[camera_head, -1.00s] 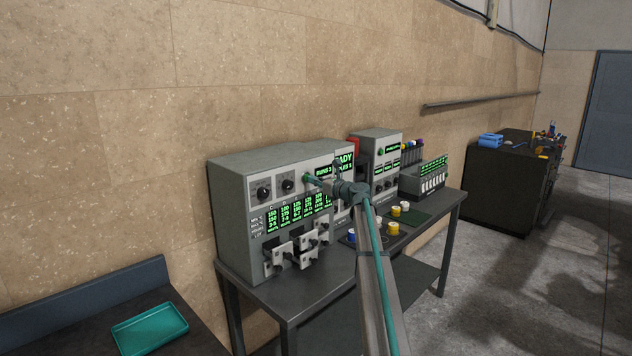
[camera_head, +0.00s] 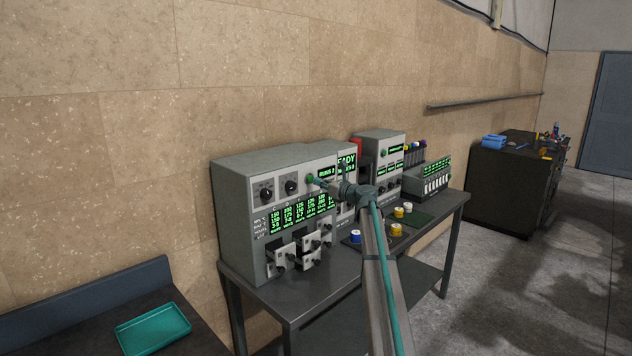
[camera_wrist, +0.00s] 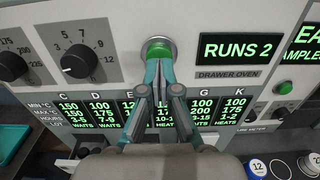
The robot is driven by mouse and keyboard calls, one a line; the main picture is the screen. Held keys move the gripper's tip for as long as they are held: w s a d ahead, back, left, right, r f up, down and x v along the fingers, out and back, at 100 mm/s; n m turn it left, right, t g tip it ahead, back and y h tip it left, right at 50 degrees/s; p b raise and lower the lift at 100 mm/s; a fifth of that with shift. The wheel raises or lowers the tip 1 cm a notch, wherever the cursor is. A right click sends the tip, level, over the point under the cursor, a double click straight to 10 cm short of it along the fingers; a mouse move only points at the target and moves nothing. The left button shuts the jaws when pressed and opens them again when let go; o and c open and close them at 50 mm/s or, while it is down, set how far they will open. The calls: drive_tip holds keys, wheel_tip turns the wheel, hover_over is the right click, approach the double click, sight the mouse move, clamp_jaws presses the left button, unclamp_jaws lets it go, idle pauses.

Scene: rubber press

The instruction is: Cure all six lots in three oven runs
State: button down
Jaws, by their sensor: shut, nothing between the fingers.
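The drawer oven (camera_head: 232,205) is a grey box on a dark bench. Its counter (camera_wrist: 240,47) reads RUNS 2 in the wrist view. My gripper (camera_wrist: 157,72) is shut and empty, its fingertips at the round green button (camera_wrist: 159,54); whether they still press it I cannot tell. My fingers partly hide the middle columns. Several drawers with black knobs (camera_head: 280,262) are at the oven's lower front in the head view.
Two dials (camera_wrist: 77,60) are left of the button. A teal tray (camera_head: 152,329) lies on the lower-left table.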

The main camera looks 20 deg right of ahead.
drive_tip(key=b+v, duration=0.3)
drive_tip(key=v, duration=0.8)
